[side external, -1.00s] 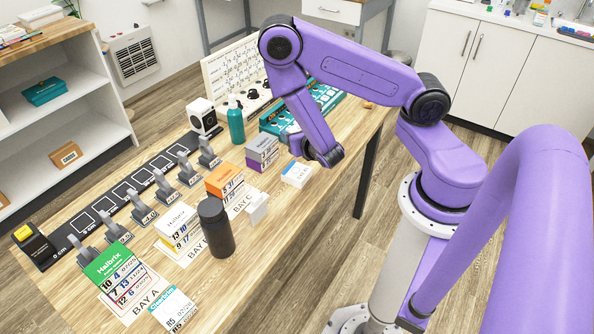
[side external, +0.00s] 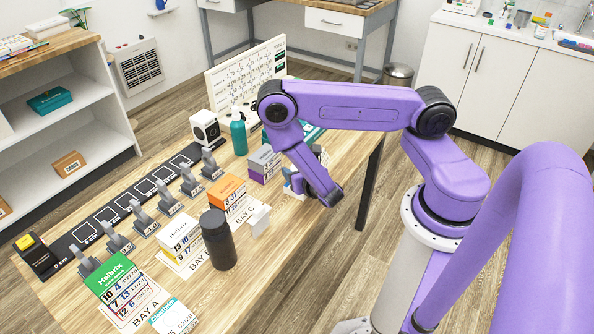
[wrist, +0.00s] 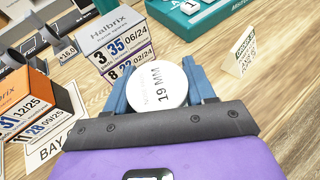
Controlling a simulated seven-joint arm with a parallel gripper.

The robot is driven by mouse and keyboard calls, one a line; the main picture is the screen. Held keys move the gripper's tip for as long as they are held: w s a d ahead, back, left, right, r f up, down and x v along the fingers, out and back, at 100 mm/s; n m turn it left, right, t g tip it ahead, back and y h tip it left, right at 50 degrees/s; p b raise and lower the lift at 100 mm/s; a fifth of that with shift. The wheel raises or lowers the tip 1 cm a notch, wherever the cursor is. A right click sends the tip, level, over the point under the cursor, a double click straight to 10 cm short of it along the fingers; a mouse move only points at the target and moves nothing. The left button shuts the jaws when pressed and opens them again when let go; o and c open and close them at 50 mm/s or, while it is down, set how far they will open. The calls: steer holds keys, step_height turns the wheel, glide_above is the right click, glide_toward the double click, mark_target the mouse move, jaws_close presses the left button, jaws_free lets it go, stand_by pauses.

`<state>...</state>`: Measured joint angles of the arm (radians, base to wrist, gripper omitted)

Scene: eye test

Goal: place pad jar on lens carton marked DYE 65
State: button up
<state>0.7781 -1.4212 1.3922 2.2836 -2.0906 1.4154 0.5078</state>
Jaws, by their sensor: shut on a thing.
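In the wrist view my gripper (wrist: 160,92) is shut on a jar with a round white lid (wrist: 158,84) printed "19 MM", its blue fingers on either side. The jar's body is hidden below the lid. In the side view my gripper (side external: 308,188) is low over the table, right of the purple-and-grey carton stack, and its fingertips are mostly hidden. A small white and blue shape (side external: 291,181) shows at its left; I cannot tell carton from finger there. I can read "DYE 65" on no carton.
A Halbrix carton stack (wrist: 112,38) stands just beyond the jar, and an orange-topped stack (wrist: 30,105) is at left. A small tent sign (wrist: 241,52) stands at right. Bare wood lies right of my gripper.

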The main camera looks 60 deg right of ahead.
steer(key=shift+f, duration=0.15)
steer(key=o, duration=1)
steer(key=shift+o, duration=0.2)
steer(key=shift+r, duration=0.2)
steer(key=s+a+r+m+g+y, duration=0.3)
steer(key=s+a+r+m+g, duration=0.2)
steer(key=s+r, duration=0.6)
steer(key=s+a+r+m+g+y, duration=0.4)
steer(key=s+a+r+m+g, duration=0.2)
steer(key=s+r+m, duration=0.6)
steer(key=a+r, duration=0.1)
steer(key=a, duration=0.1)
steer(key=shift+a+r, duration=0.3)
steer(key=shift+a, duration=0.05)
